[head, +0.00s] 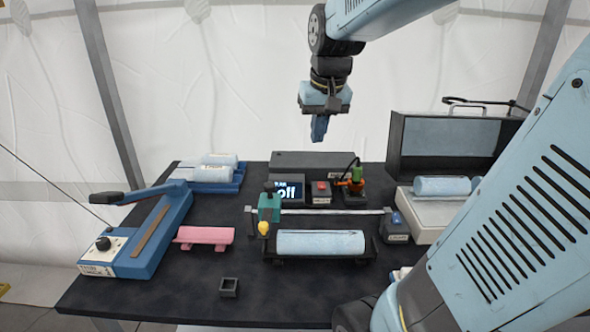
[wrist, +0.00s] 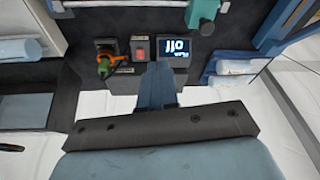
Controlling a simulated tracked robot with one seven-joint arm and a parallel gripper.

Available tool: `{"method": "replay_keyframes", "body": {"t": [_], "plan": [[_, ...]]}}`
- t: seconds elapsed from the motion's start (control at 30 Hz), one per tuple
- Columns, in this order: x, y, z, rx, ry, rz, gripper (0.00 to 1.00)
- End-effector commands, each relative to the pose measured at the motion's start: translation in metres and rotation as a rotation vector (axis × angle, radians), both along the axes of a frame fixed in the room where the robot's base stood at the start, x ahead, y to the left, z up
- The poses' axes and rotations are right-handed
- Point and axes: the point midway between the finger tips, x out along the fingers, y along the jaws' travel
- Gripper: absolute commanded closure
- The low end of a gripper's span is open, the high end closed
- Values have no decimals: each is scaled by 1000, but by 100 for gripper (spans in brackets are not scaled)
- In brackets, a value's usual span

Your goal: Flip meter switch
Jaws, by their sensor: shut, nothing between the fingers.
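The meter (head: 291,192) is a dark box with a lit blue screen that seems to read "off" in white. It stands near the back middle of the black table, and it shows upside down in the wrist view (wrist: 174,46). Directly right of it in the head view is a small grey box with a red switch (head: 321,186); the switch also shows in the wrist view (wrist: 140,53). Which way the switch is set is too small to tell. My gripper (head: 319,137) is shut and empty, pointing down above and behind these boxes, touching nothing. Its blue fingers show in the wrist view (wrist: 157,72).
A green-and-orange device (head: 352,182) stands right of the switch box. A teal clamp (head: 269,208) on a rail stands in front of the meter. A long dark box (head: 312,160) lies behind. An open case (head: 445,145) and a blue sealer (head: 150,236) flank the table.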

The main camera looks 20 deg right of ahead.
Motion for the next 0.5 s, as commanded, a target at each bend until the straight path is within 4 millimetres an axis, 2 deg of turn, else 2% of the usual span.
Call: {"method": "replay_keyframes", "body": {"t": [0.5], "plan": [[80,-45,-26,25,139,-109,100]]}}
